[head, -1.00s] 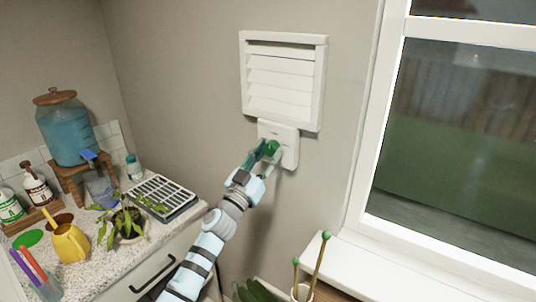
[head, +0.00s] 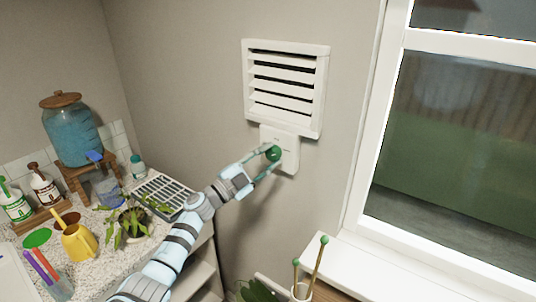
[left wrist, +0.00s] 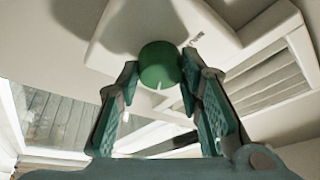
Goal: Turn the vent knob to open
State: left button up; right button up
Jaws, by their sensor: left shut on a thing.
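The green vent knob (head: 274,153) sits on a white control plate (head: 289,160) on the wall, just below the white vent (head: 286,86). The vent's slats are tilted, with dark gaps between them. My left gripper (head: 269,160) is shut on the knob, one finger on each side. In the left wrist view the round knob (left wrist: 158,64) shows between the fingertips of the gripper (left wrist: 157,80), with a short white mark on its face. My right gripper is not in view.
A window (head: 455,130) with a white sill stands at the right. At the left, a counter holds a blue water dispenser (head: 72,130), a seed tray (head: 165,193), a potted plant (head: 130,222) and a yellow watering can (head: 78,241). The wall around the vent is clear.

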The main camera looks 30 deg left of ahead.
pick_arm(q)
jog(key=shift+r+m+g+p, duration=0.1)
jog(key=shift+m+g+p, duration=0.3)
jog(key=shift+m, duration=0.7)
jog(key=o, duration=1.1)
jog(key=shift+o, duration=0.2)
jog(key=v, duration=1.2)
jog(key=shift+a, duration=0.2)
jog(key=shift+w, duration=0.1)
